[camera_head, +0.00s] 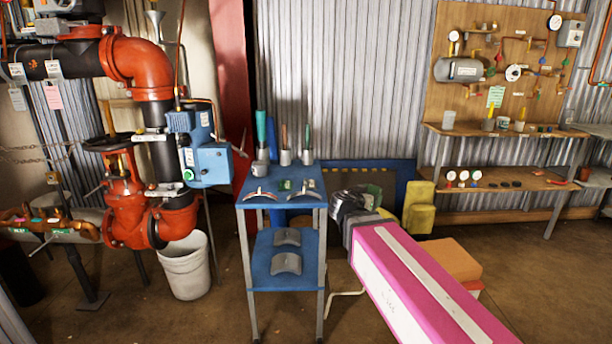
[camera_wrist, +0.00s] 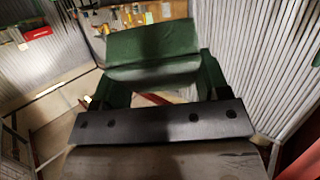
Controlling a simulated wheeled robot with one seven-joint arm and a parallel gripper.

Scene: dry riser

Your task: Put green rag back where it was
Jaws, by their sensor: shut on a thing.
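The green rag (camera_wrist: 155,45) fills the upper middle of the wrist view, between the fingers of my gripper (camera_wrist: 160,76). It is a dark green, folded or draped piece, held off any surface that I can see. In the head view, my gripper (camera_head: 350,204) is at the end of my pink arm, just right of the blue cart. A dark green patch (camera_head: 373,190) shows beside it, probably the rag, partly hidden by the gripper. The fingertips themselves are hard to make out.
The blue two-shelf cart (camera_head: 257,202) carries curved metal pieces, cups with tools and a small green item (camera_head: 285,185). A white bucket (camera_head: 186,268) and red pipework (camera_head: 128,200) stand left. Yellow blocks (camera_head: 419,208) and a wooden shelf bench (camera_head: 500,182) are at the right.

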